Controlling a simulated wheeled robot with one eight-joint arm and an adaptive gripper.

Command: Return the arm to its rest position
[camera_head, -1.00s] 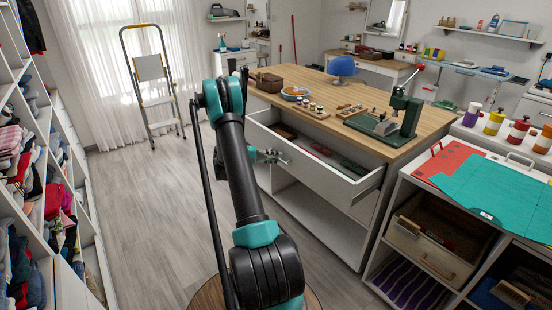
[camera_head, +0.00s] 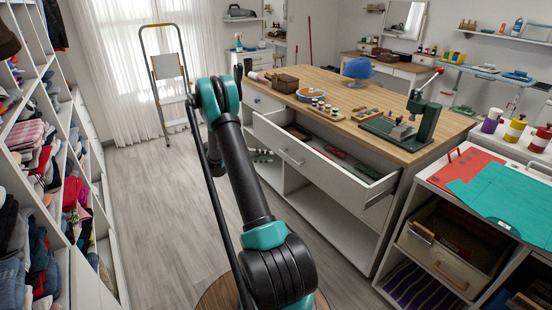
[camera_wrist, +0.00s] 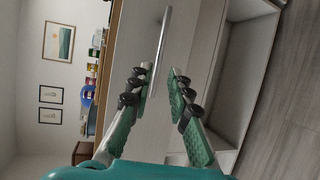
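My arm rises through the middle of the head view, reaching forward and bending over at its top joint. My gripper (camera_head: 262,155) shows only in part there, behind my arm and left of the open drawer (camera_head: 325,170). In the wrist view my gripper (camera_wrist: 158,76) has its two fingers apart, with nothing held between them. The drawer's long bar handle (camera_wrist: 162,45) lies beyond the fingertips, near the left finger. In the head view the handle (camera_head: 290,157) is clear of the gripper.
The wood-topped island (camera_head: 400,140) stands right of my arm, with a green press (camera_head: 415,118) on it. A cubby unit (camera_head: 440,250) is at near right. Clothes shelving (camera_head: 60,200) lines the left. Open floor (camera_head: 160,200) lies between, with a stepladder (camera_head: 170,80) at the back.

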